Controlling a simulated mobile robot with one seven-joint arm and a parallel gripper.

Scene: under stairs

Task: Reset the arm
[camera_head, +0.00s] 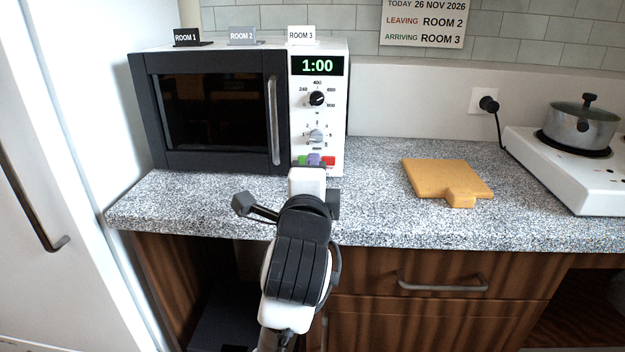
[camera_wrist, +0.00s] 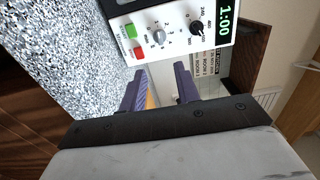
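My arm reaches up over the counter's front edge toward the microwave (camera_head: 212,52), and a purple fingertip shows just in front of the lower control panel. Most of my gripper (camera_head: 313,160) is hidden behind my own wrist in the head view. In the wrist view my gripper (camera_wrist: 157,85) has its two purple fingers well apart, with nothing held between them. The green button (camera_wrist: 130,31) and red button (camera_wrist: 139,52) are beside the fingers. I cannot tell whether a finger touches the panel. The microwave door is closed and its display reads 1:00.
A yellow cutting board (camera_head: 445,177) lies on the speckled counter (camera_head: 380,215), right of my arm. A lidded pot (camera_head: 580,128) stands on a white hotplate (camera_head: 550,165) at far right. Room cards stand on the microwave. A white door (camera_head: 70,150) borders the left side.

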